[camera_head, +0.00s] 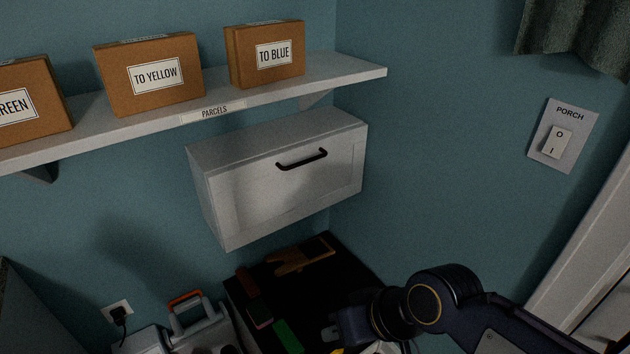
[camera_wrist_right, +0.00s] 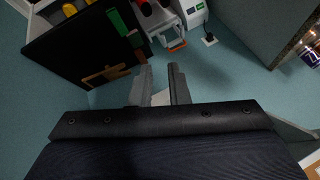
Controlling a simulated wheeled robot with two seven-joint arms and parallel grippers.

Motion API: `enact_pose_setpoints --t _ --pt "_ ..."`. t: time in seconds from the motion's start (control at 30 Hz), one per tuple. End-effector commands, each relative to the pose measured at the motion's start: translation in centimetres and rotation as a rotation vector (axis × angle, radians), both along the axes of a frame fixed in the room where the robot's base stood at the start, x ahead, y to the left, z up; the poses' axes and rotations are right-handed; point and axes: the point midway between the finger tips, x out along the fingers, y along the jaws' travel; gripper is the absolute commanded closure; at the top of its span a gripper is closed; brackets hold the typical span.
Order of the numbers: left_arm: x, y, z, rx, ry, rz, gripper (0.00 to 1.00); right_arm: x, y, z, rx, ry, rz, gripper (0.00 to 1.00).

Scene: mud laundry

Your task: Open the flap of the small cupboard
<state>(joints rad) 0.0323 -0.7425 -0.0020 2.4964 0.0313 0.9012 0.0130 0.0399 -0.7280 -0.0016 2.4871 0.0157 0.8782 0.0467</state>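The small white cupboard (camera_head: 222,170) hangs on the blue wall under the shelf. Its front flap (camera_head: 290,190) is closed, with a dark bar handle (camera_head: 302,160) near the upper edge. My right gripper (camera_head: 330,334) is low in the head view, below and to the right of the cupboard, apart from the handle. In the right wrist view its two grey fingers (camera_wrist_right: 162,72) stand apart with a gap between them. A pale patch shows between the finger bases; I cannot tell what it is. My left gripper is in neither view.
A shelf (camera_head: 350,73) above the cupboard bears cardboard parcels (camera_head: 157,98). A black-topped surface (camera_head: 340,275) below holds a brown glove-like item (camera_head: 300,256) and brushes. A grey toolbox (camera_head: 195,325) stands left. A switch plate (camera_head: 562,135) is on the right wall.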

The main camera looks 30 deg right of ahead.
Motion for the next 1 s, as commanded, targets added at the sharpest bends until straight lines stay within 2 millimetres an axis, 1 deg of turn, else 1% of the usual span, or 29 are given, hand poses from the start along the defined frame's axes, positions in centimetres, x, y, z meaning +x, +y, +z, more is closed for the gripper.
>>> enact_pose_setpoints --t 0.03,0.07,0.13,0.17,0.2,0.27,0.3,0.37,0.4,0.5,0.6,0.73,0.83,0.97,1.0 --pt "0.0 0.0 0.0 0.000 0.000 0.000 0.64 1.1 -0.9 0.2 -0.003 -0.004 -0.058 0.78" --pt "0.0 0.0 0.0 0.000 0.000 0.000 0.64 2.1 -1.6 0.5 -0.003 -0.012 -0.109 0.74" --pt "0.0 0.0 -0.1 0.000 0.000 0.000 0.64 5.2 -4.1 1.2 0.003 -0.045 -0.270 0.73" --pt "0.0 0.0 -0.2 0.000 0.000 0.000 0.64 6.8 -5.4 1.6 0.009 -0.069 -0.350 0.73" --pt "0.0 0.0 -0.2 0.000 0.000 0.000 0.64 9.2 -7.3 2.3 0.027 -0.110 -0.462 0.73" --pt "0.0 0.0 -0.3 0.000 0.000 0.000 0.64 13.0 -10.2 3.2 0.072 -0.186 -0.621 0.73" --pt "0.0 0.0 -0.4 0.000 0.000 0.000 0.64 15.5 -12.0 3.9 0.117 -0.244 -0.713 0.73" --pt "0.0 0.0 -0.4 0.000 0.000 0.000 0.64 19.0 -14.3 4.7 0.207 -0.332 -0.823 0.73" --pt "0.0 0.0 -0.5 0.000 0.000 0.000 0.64 21.2 -15.6 5.1 0.277 -0.384 -0.879 0.73" --pt "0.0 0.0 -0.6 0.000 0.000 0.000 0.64 25.9 -18.0 5.5 0.478 -0.482 -0.962 0.73" --pt "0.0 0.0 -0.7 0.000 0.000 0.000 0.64 29.0 -19.3 5.3 0.669 -0.523 -0.985 0.73" --pt "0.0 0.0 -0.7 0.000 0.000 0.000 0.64 31.1 -19.8 4.8 0.842 -0.525 -0.982 0.73" --pt "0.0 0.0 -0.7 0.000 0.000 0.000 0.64 31.8 -19.8 4.6 0.901 -0.519 -0.976 0.73" --pt "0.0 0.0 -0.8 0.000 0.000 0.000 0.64 33.1 -19.7 4.4 0.917 -0.516 -0.974 0.73" --pt "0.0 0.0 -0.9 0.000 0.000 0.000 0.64 33.7 -19.7 4.3 0.916 -0.516 -0.973 0.73"
